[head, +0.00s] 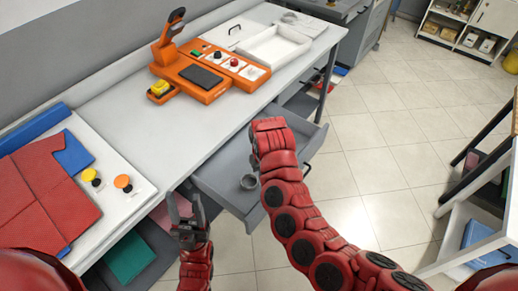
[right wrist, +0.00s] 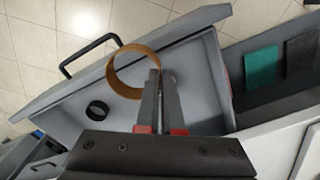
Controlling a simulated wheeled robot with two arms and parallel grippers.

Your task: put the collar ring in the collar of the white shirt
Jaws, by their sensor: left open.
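A tan, open collar ring (right wrist: 112,74) shows in the right wrist view. My right gripper (right wrist: 157,76) is shut on its wall, holding it above an open grey drawer. In the head view my right arm reaches over this drawer, and its gripper and the tan ring are hidden behind the wrist. My left gripper (head: 185,210) is open and empty, beside the counter's front edge and left of the drawer. I see no white shirt in either view.
The drawer (head: 215,178) holds a dark ring (head: 249,182). On the counter (head: 150,125) are an orange machine (head: 205,85), a white tray (head: 272,47), and a red cloth (head: 45,195) beside yellow and orange knobs. Floor at the right is clear, before a shelf unit (head: 485,200).

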